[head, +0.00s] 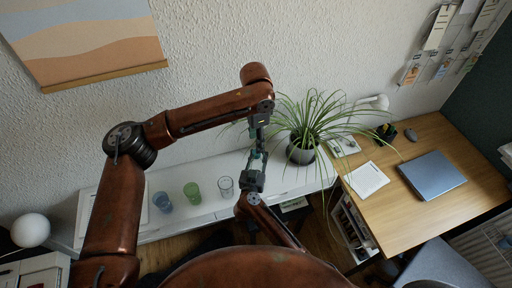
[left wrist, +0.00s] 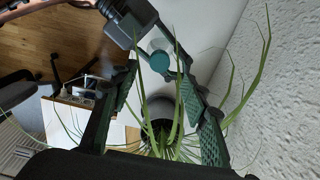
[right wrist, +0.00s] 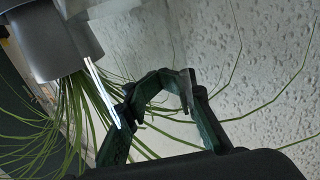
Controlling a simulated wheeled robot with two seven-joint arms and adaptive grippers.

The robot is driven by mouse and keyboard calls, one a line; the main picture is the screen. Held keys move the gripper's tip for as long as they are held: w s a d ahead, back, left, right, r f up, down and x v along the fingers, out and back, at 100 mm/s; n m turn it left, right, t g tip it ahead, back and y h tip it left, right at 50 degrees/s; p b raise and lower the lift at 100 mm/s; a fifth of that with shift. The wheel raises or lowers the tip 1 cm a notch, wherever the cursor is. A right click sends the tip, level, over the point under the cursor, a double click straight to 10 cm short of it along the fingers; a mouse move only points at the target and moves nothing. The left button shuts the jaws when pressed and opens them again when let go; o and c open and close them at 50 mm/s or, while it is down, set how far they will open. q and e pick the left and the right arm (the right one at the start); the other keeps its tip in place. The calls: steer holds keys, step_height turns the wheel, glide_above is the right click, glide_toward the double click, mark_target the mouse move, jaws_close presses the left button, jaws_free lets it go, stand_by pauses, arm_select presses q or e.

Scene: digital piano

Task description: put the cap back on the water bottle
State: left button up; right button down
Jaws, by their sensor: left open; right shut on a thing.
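My left gripper (head: 258,136) reaches down from above, in front of the white wall. My right gripper (head: 256,165) comes up from below and points towards it; the two are very close. In the left wrist view my left gripper (left wrist: 172,88) is open, with its green-padded fingers apart. A round teal piece (left wrist: 160,62), apparently the cap, shows between and beyond them, at the tips of my right gripper. In the right wrist view my right gripper (right wrist: 157,85) is shut on it, though the cap hardly shows there. I cannot make out the water bottle in any view.
A spiky plant in a grey pot (head: 301,152) stands on the white shelf (head: 285,182), close right of the grippers; its leaves reach around them. A blue cup (head: 162,202), a green cup (head: 193,192) and a clear glass (head: 226,187) stand left. A laptop (head: 432,175) lies on the wooden desk.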

arm_select(q)
step_height(320, 180, up, 6)
steer(key=shift+s+f, duration=0.1)
steer(key=shift+f, duration=0.05)
arm_select(e)
steer(key=c, duration=1.5)
jaws_free()
steer(key=shift+c, duration=0.2)
steer(key=v, duration=1.2)
arm_select(q)
steer(key=shift+a, duration=0.1)
